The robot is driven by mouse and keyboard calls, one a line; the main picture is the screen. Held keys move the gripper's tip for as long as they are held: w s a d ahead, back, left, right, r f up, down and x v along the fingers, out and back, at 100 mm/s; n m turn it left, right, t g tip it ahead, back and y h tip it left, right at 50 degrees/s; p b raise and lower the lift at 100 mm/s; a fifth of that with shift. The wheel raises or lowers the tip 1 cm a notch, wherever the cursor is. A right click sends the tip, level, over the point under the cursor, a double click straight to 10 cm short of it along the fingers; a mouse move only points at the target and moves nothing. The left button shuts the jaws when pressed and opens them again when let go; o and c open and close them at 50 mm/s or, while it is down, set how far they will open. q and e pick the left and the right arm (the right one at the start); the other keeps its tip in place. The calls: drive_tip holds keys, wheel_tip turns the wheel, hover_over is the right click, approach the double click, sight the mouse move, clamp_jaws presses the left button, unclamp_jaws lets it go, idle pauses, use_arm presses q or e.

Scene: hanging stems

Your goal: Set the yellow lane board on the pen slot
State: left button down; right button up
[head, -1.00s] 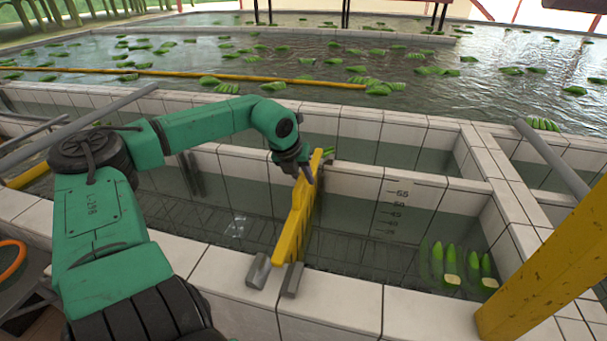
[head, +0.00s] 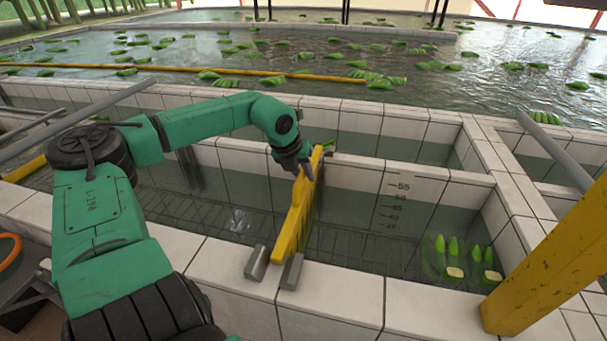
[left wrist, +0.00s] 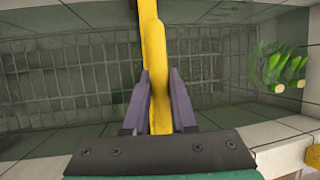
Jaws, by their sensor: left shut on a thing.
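The yellow lane board (head: 296,222) stands on edge across the tiled water channel. Its near end is between two grey metal brackets (head: 273,268) on the near wall, and its far end is by the channel's middle wall. My left gripper (head: 303,172) is shut on the board's upper edge near the far end. In the left wrist view the board (left wrist: 157,60) runs between the two fingers (left wrist: 160,105). I cannot tell whether the board's lower edge is fully seated between the brackets. My right gripper is not in view.
Green banana pieces (head: 460,257) lie in the channel's right end. A yellow post (head: 550,250) stands at the right front, and a grey rail (head: 556,150) slants above the right walls. Floating green bunches (head: 380,82) fill the pool behind.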

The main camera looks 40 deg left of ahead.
use_arm(q)
drive_tip(key=shift+f, duration=0.15)
unclamp_jaws()
idle(0.4)
drive_tip(key=shift+s+r+p, duration=0.15)
drive_tip(key=shift+r+p, duration=0.45)
drive_tip(key=shift+p, duration=0.15)
drive_tip(key=p+v, duration=0.1)
drive_tip(key=p, duration=0.2)
drive_tip(key=shift+s+r, duration=0.15)
drive_tip(key=shift+r, duration=0.15)
drive_tip(key=p+v, duration=0.2)
drive_tip(key=p, duration=0.6)
drive_tip(key=shift+s+r+p, duration=0.15)
drive_tip(key=shift+r+p, duration=0.15)
drive_tip(key=p+v, duration=0.4)
drive_tip(key=p, duration=0.2)
drive_tip(key=shift+s+d+r+p, duration=0.1)
drive_tip(key=shift+s+r+p, duration=0.1)
drive_tip(key=shift+p, duration=0.15)
